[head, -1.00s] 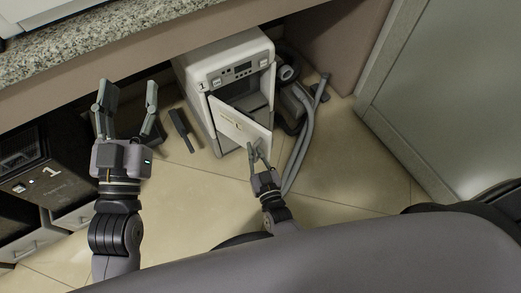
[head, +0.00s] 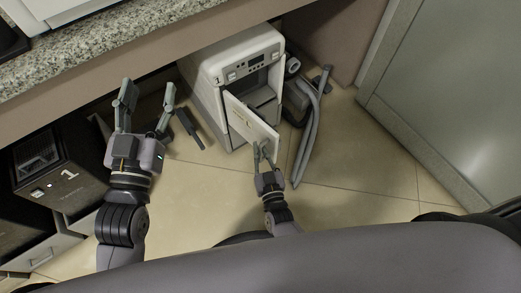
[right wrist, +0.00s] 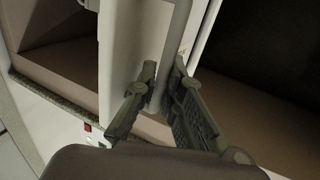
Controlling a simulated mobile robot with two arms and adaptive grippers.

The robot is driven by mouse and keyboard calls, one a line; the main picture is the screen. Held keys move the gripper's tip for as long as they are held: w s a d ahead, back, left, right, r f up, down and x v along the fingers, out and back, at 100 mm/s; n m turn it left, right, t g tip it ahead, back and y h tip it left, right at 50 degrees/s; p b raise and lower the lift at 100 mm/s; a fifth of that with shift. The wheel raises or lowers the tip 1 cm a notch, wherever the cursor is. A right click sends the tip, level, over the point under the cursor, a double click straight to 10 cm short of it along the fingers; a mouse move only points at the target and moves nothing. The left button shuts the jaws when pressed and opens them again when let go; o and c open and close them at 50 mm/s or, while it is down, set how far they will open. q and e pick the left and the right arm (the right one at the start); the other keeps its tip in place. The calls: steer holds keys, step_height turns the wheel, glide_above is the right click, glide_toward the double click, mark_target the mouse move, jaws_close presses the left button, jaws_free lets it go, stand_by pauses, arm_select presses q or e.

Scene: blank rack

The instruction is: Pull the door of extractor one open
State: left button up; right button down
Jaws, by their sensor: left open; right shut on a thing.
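The white extractor one (head: 228,62), with a "1" on its front, stands on the floor under the counter. Its white door (head: 248,118) is partly open and slants out, showing the dark inside. My right gripper (head: 263,150) is at the door's near lower part. In the right wrist view its fingers (right wrist: 160,82) are closed around a grey bar handle (right wrist: 177,40) in front of a pale panel. My left gripper (head: 146,96) is open and empty, left of the extractor and apart from it.
The granite counter (head: 90,50) overhangs the extractor. Grey hoses (head: 308,125) lie right of it, and a dark flat piece (head: 188,128) lies left. A grey panel (head: 445,90) stands at the right. Floor in front is mostly clear.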

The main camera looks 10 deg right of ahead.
steer(key=c, duration=1.7)
jaws_free()
steer(key=s, duration=1.2)
steer(key=shift+d, duration=0.35)
steer(key=shift+w, duration=0.1)
